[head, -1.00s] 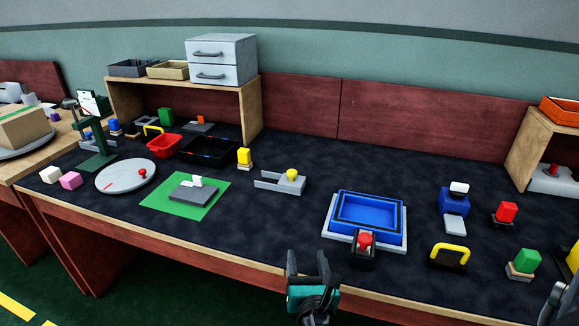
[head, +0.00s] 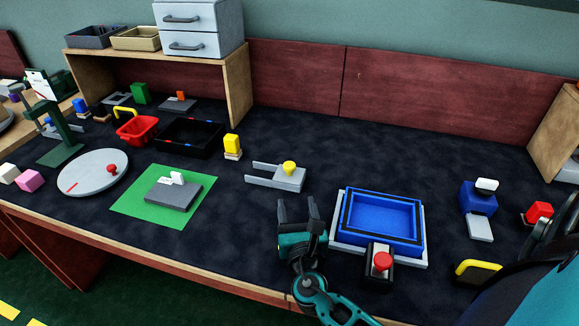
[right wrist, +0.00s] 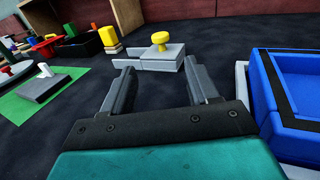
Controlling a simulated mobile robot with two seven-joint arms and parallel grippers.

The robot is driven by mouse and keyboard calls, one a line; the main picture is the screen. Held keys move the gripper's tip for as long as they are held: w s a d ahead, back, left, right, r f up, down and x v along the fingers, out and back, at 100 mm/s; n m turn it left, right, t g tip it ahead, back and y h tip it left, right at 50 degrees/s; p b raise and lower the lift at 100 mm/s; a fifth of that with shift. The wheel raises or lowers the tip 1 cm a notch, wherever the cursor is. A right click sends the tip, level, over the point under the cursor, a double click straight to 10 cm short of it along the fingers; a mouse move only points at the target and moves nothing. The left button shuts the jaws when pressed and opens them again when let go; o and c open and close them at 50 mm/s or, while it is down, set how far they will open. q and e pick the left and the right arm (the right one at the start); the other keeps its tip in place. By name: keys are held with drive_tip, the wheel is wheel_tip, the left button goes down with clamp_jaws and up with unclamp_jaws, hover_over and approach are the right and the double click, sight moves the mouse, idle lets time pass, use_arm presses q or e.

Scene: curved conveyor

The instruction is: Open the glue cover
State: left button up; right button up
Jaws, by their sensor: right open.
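No part is marked as glue, so I cannot tell for sure which is the glue cover. A dark grey slab with a white upright tab (head: 175,192) lies on a green mat (head: 130,207) left of centre. A grey block with a yellow knob (head: 289,178) and two flat prongs lies in the middle. My right gripper (head: 296,206) is open and empty, just in front of that block and left of the blue tray. In the right wrist view the open fingers (right wrist: 158,78) point toward the yellow-knobbed block (right wrist: 165,56). My left gripper is not in view.
A blue tray (head: 421,215) in a grey frame stands close right of my gripper, with a red button (head: 382,262) before it. A round grey plate (head: 85,182) lies at left. A wooden shelf (head: 238,90) stands behind. The dark mat behind the yellow-knobbed block is clear.

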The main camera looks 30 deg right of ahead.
sight(290, 170)
drive_tip(key=x, duration=1.1)
drive_tip(key=shift+w+d+b, duration=0.1)
drive_tip(key=shift+w+b, duration=0.05)
drive_tip(key=shift+b, duration=0.2)
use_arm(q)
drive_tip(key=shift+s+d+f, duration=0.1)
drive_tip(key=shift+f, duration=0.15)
use_arm(e)
drive_tip(key=shift+w+d, duration=0.2)
drive_tip(key=shift+w, duration=0.2)
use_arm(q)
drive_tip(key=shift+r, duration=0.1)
use_arm(e)
clamp_jaws()
